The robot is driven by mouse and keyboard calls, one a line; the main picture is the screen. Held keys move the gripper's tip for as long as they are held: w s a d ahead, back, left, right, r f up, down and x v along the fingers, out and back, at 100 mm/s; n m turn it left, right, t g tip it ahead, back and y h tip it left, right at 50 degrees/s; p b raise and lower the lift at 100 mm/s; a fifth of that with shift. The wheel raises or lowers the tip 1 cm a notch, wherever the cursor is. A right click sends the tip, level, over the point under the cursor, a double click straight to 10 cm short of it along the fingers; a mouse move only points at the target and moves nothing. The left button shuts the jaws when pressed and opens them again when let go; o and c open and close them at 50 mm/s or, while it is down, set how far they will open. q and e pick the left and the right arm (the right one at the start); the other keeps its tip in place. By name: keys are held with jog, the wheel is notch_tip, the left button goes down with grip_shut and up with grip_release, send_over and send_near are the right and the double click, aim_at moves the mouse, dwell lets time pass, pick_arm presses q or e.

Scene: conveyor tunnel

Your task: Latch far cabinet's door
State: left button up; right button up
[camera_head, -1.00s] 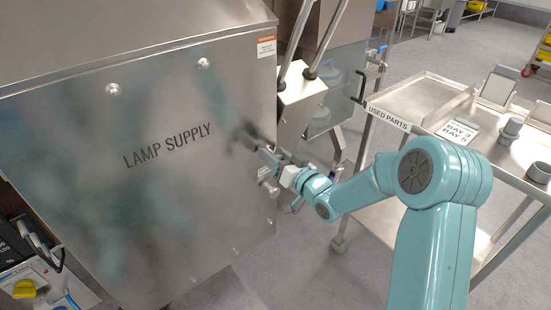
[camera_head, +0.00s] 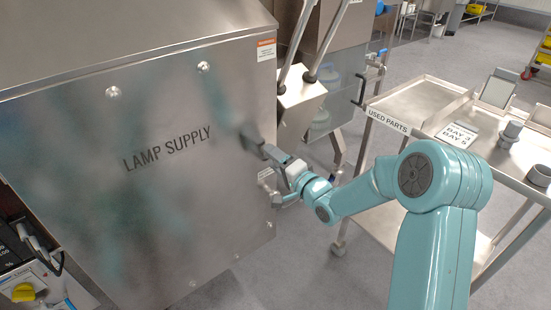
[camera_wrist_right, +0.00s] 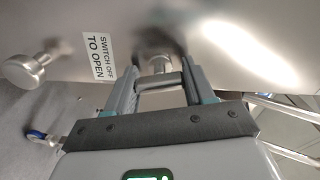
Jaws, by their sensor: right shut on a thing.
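A steel cabinet door lettered LAMP SUPPLY (camera_head: 130,205) fills the left of the head view and looks closed. My right gripper (camera_head: 275,158) is at its right edge, against the door face. In the wrist view my right gripper (camera_wrist_right: 162,80) has its two fingers on either side of a small metal latch handle (camera_wrist_right: 160,82) and is shut on it. A round metal knob (camera_wrist_right: 28,68) is left of the fingers, apart from them. A label SWITCH OFF TO OPEN (camera_wrist_right: 98,56) lies between knob and handle. My left gripper is not in view.
A steel cart with a USED PARTS label (camera_head: 388,119) stands at the right. A box with metal rods (camera_head: 300,98) stands just behind the cabinet's right edge. Equipment with a yellow knob (camera_head: 23,292) is at the lower left. Grey floor lies between cabinet and cart.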

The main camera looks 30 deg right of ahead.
jog(key=shift+m, duration=1.6)
jog(key=o, duration=1)
jog(key=shift+o, duration=0.2)
jog(key=s+d+p, duration=0.1)
jog(key=s+p, duration=0.1)
jog(key=s, duration=1.4)
jog(key=shift+s, duration=0.15)
jog(key=shift+d, duration=0.1)
